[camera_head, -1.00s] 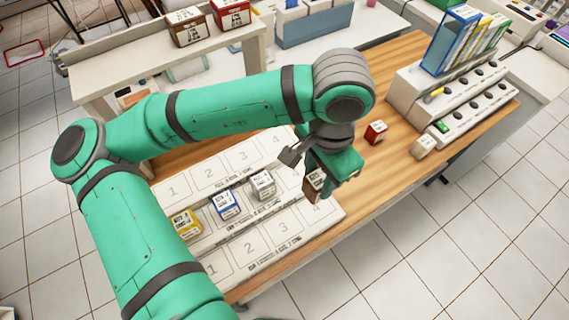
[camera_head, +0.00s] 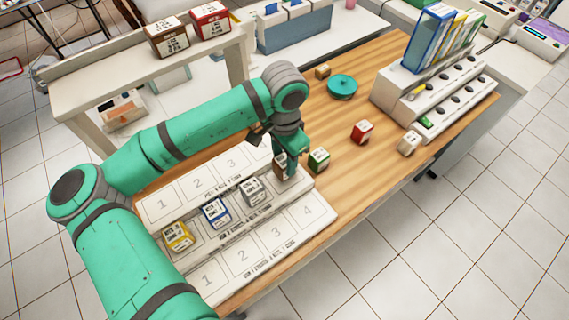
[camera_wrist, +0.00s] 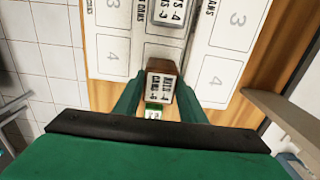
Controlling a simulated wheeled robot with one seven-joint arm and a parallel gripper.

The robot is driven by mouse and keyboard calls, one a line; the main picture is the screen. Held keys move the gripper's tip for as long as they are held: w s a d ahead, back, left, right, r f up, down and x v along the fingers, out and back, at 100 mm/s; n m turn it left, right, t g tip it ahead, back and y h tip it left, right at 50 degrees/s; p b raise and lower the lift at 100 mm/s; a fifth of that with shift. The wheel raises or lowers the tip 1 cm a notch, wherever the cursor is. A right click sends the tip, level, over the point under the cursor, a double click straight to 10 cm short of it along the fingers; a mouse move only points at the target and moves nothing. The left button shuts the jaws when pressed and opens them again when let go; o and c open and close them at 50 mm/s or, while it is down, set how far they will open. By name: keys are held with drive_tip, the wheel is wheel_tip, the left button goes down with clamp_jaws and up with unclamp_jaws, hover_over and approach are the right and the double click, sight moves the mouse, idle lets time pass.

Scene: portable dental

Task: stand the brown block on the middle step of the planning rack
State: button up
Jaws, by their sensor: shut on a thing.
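The brown block (camera_head: 280,172) is held in my gripper (camera_head: 288,168), its label showing. In the wrist view, the brown block (camera_wrist: 160,86) sits between my two green fingers. It is at the right end of the planning rack's (camera_head: 317,207) middle step, in line with the row there. Whether its base touches the step is hidden. On the middle step stand a yellow block (camera_head: 178,236), a blue block (camera_head: 215,212) and a grey-white block (camera_head: 252,191). The grey-white block (camera_wrist: 170,14) also shows beside the brown one in the wrist view.
A green block (camera_head: 318,159) stands on the wooden table close to my gripper. A red block (camera_head: 361,132), a cream block (camera_head: 409,143) and a teal round lid (camera_head: 342,86) are farther right. A stepped holder with binders (camera_head: 432,92) stands at the back right.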

sight(285, 159)
drive_tip(key=shift+d+f, duration=0.1)
drive_tip(key=shift+f, duration=1.1)
drive_tip(key=shift+f, duration=0.1)
drive_tip(key=o, duration=1.1)
wheel_tip(285, 159, up, 11)
drive_tip(key=shift+f, duration=0.1)
drive_tip(key=shift+s+r, duration=0.1)
drive_tip(key=shift+r, duration=0.65)
